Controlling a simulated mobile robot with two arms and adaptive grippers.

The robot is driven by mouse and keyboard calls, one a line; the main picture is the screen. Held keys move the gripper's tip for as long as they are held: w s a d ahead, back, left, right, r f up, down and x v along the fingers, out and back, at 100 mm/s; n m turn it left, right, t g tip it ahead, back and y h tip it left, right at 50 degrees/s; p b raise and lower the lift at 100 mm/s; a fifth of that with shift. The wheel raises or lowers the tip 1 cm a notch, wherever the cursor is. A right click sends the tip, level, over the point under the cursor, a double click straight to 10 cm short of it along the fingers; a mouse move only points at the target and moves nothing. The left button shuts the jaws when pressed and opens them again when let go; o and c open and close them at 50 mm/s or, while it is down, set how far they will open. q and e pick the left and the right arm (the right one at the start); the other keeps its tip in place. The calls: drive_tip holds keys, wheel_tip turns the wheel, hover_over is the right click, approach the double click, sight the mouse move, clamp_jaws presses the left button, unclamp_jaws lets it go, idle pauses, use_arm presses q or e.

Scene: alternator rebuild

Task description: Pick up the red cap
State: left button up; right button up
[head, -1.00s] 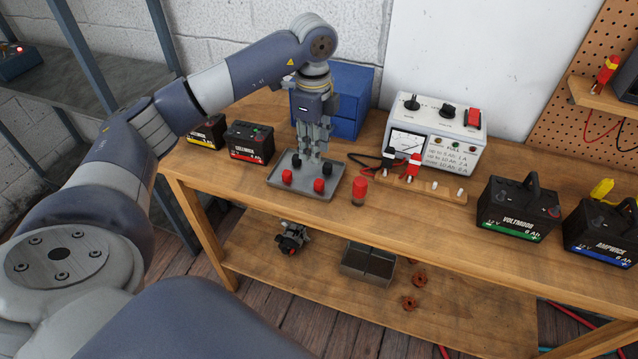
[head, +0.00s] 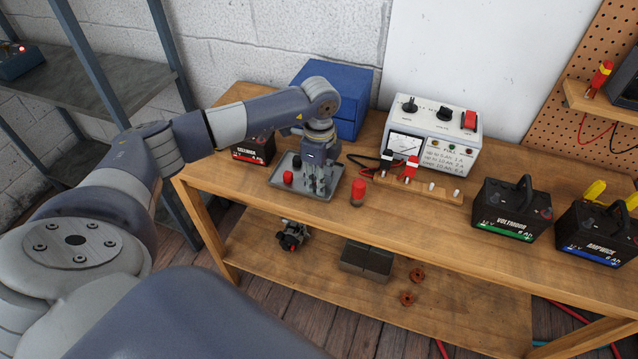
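A red cap (head: 288,177) stands at the left side of a shallow grey tray (head: 282,187) on the workbench. A black cap (head: 296,160) stands behind it in the tray. My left gripper (head: 319,190) points down into the right part of the tray, low and close to its floor. It covers the spot where a second red cap and a second black cap stood. Whether its fingers are apart or closed on a cap is too small and covered to tell. A red-topped cylinder (head: 358,191) stands on the bench right of the tray. My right gripper is out of view.
A blue cabinet (head: 334,98) and a white meter unit (head: 434,135) stand at the back. A wooden strip with clips (head: 418,187) lies in front of the meter. Batteries stand at the left (head: 254,149) and right (head: 512,208). The bench front is clear.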

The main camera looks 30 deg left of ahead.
use_arm(q)
drive_tip(key=c, duration=0.4)
drive_tip(key=shift+o, duration=0.2)
drive_tip(key=shift+r+b, duration=0.3)
drive_tip(key=shift+r, duration=0.2)
wheel_tip(320, 180, up, 2)
drive_tip(key=shift+w+r+b, duration=0.1)
drive_tip(key=shift+r+b, duration=0.1)
drive_tip(key=shift+b, duration=0.45)
drive_tip(key=s+d+r+b, duration=0.1)
drive_tip(key=s+d+b, duration=0.1)
drive_tip(key=s, duration=0.5)
drive_tip(key=s+d+b, duration=0.2)
drive_tip(key=s+d, duration=0.2)
drive_tip(key=s, duration=0.4)
drive_tip(key=shift+r, duration=0.35)
